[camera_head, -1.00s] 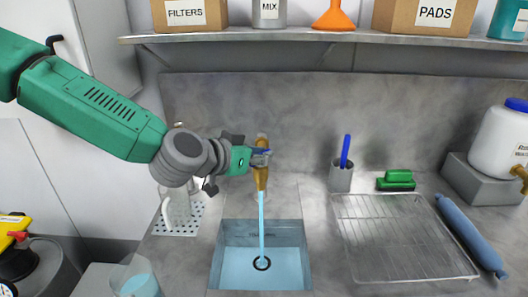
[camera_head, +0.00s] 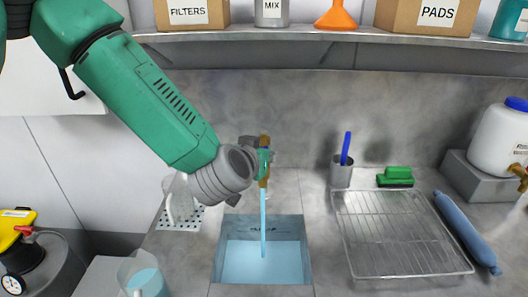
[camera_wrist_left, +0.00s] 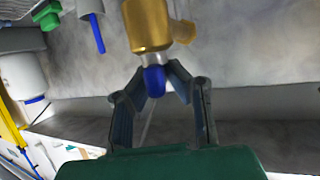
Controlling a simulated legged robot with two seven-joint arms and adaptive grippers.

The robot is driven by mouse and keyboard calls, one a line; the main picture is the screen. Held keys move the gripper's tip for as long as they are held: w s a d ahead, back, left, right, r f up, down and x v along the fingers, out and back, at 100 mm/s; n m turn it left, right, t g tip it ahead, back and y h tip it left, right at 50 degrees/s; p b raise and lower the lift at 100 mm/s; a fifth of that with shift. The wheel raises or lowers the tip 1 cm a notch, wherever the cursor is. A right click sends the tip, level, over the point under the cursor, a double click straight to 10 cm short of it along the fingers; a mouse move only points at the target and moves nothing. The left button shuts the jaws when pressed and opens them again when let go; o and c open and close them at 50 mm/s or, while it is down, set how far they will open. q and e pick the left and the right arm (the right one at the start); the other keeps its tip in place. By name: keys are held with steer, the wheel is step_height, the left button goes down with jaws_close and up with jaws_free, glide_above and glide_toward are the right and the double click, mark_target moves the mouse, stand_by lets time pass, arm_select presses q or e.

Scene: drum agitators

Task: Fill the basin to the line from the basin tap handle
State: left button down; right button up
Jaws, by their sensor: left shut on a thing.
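The brass tap (camera_head: 264,178) stands above the basin's back edge, and a blue stream of water (camera_head: 263,220) falls from it. The square basin (camera_head: 287,227) holds light blue water (camera_head: 262,264). Dark marking shows on its back wall above the water, too small to read. My left gripper (camera_head: 262,160) is at the tap, largely hidden behind its own wrist. In the left wrist view, the fingers of my left gripper (camera_wrist_left: 158,76) are closed around the blue tap handle (camera_wrist_left: 154,82), below the brass body (camera_wrist_left: 146,25). My right gripper is not in view.
A jug of blue water (camera_head: 146,280) stands at front left. A shelf (camera_head: 300,35) spans above.

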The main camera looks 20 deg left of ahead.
arm_select(q)
steer(key=shift+s+f, duration=0.15)
steer(key=shift+f, duration=0.15)
steer(key=c, duration=1.7)
jaws_free()
steer(key=shift+o, duration=0.6)
steer(key=shift+r, duration=0.15)
steer(key=shift+s+r, duration=0.1)
steer(key=shift+s, duration=0.05)
steer(key=v, duration=1.1)
steer(key=shift+s, duration=0.3)
steer(key=shift+r, duration=0.1)
